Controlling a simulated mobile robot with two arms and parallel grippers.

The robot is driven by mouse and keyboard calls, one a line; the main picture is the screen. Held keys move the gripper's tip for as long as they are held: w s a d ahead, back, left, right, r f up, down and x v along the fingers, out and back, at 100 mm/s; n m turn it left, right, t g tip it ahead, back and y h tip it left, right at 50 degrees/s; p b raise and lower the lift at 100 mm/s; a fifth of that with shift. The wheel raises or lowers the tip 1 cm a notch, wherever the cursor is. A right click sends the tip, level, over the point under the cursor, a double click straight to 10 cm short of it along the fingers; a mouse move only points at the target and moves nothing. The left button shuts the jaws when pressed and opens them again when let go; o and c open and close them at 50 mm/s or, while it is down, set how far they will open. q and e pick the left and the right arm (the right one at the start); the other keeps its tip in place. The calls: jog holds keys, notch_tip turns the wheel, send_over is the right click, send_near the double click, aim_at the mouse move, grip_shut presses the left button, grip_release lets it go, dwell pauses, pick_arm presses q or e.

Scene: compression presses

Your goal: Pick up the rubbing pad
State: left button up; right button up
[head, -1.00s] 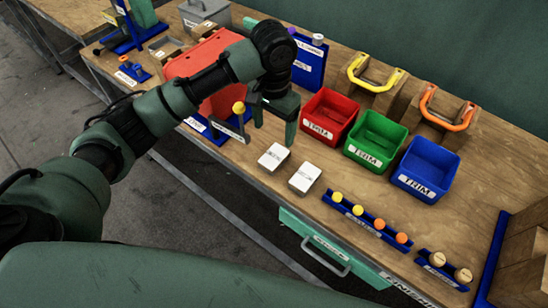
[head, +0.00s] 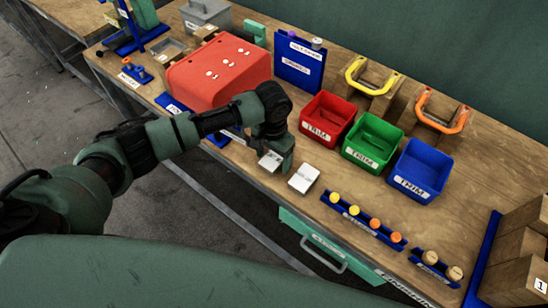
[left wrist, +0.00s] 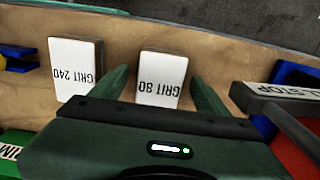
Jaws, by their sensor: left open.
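Two white-topped rubbing pads lie side by side near the front edge of the bench. The left one in the head view (head: 268,163) is partly hidden by my left gripper (head: 274,152). In the left wrist view this pad reads GRIT 80 (left wrist: 161,78) and lies between the two spread fingers of my left gripper (left wrist: 159,74). The other pad (head: 303,178) is uncovered and reads GRIT 240 (left wrist: 75,70) in the left wrist view. My left gripper is open and low over the GRIT 80 pad; contact cannot be told. My right gripper is out of view.
A red press housing (head: 218,72) stands left of the gripper. Red (head: 326,133), green (head: 372,153) and blue (head: 417,188) TRIM bins stand behind the pads. A blue rack (head: 362,219) of yellow and orange knobs is to the right. In the left wrist view a labelled bar (left wrist: 285,92) is close by.

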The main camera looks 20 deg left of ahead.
aim_at(273, 159)
pick_arm(q)
jog(key=c, duration=1.4)
jog(key=shift+r+b, duration=1.25)
jog(key=shift+r, duration=8.8)
